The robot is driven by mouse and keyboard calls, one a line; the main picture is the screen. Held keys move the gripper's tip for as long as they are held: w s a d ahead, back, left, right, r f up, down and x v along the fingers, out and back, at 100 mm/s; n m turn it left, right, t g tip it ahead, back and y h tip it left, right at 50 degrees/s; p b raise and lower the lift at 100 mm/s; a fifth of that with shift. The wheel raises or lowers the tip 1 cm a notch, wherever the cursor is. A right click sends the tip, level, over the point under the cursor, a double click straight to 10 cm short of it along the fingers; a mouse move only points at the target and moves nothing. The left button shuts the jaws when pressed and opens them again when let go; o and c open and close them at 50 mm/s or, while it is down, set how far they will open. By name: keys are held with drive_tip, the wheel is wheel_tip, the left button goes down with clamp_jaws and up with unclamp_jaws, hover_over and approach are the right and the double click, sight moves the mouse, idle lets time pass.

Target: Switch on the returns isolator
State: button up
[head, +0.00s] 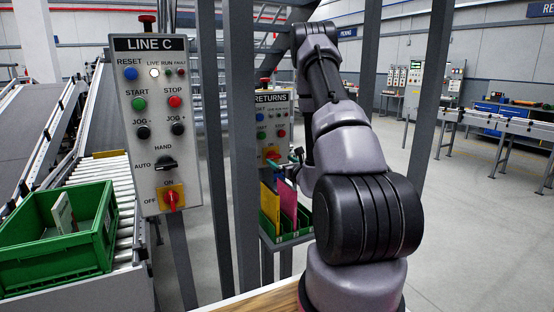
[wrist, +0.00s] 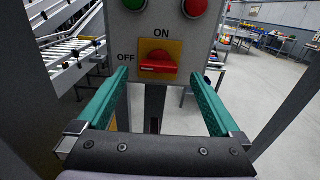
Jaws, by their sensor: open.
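The returns panel (head: 272,118) is a grey box behind the posts, partly hidden by a post and my arm. Its isolator is a red rotary handle (wrist: 157,66) on a yellow plate (wrist: 176,50) in the wrist view, with ON printed above and OFF to the left. The handle lies roughly horizontal, toward OFF. The isolator also shows small in the head view (head: 271,155). My gripper (wrist: 156,73) is open, with one teal finger on each side of the handle. I cannot tell how far the fingertips are from the plate.
The LINE C panel (head: 157,100) stands nearer on the left, with its own red isolator (head: 173,197). Upright grey posts (head: 241,120) stand close to the returns panel. A rack of coloured folders (head: 288,205) hangs below it. A green crate (head: 60,245) sits on rollers.

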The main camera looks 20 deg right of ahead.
sight(275, 157)
drive_tip(key=shift+w+a, duration=0.1)
drive_tip(key=shift+w, duration=1.9)
drive_tip(key=c, duration=1.3)
